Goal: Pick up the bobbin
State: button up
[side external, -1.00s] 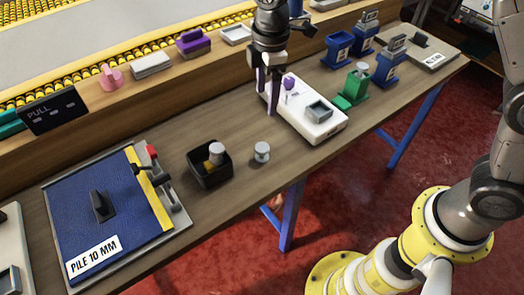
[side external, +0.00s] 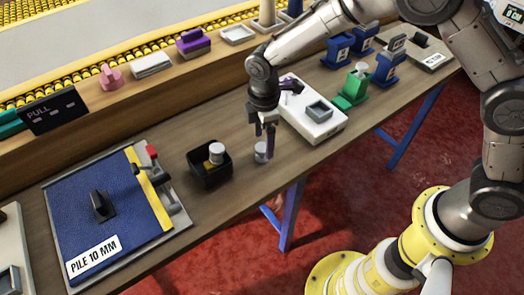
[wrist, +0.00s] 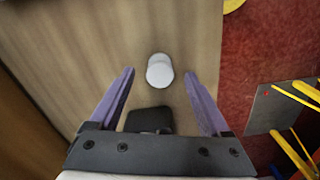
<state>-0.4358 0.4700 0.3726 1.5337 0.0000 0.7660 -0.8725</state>
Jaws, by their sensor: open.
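The bobbin is a small pale grey-white cylinder (side external: 261,152) standing upright on the wooden bench, right of the black bin. My gripper (side external: 264,146) points down over it, and a dark purple finger covers part of it in the side view. In the wrist view the bobbin (wrist: 159,70) shows in the gap between the two purple fingertips (wrist: 159,75), with space on both sides. The fingers are apart and hold nothing. How far the tips are above the bench is hard to tell.
A black bin (side external: 209,167) holding a similar pale spool stands just left. A white device (side external: 318,122) sits to the upper right. A blue mat board (side external: 105,215) lies farther left. The bench's front edge is close on the floor side.

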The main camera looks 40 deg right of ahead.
jog(key=shift+f, duration=1.4)
grip_shut()
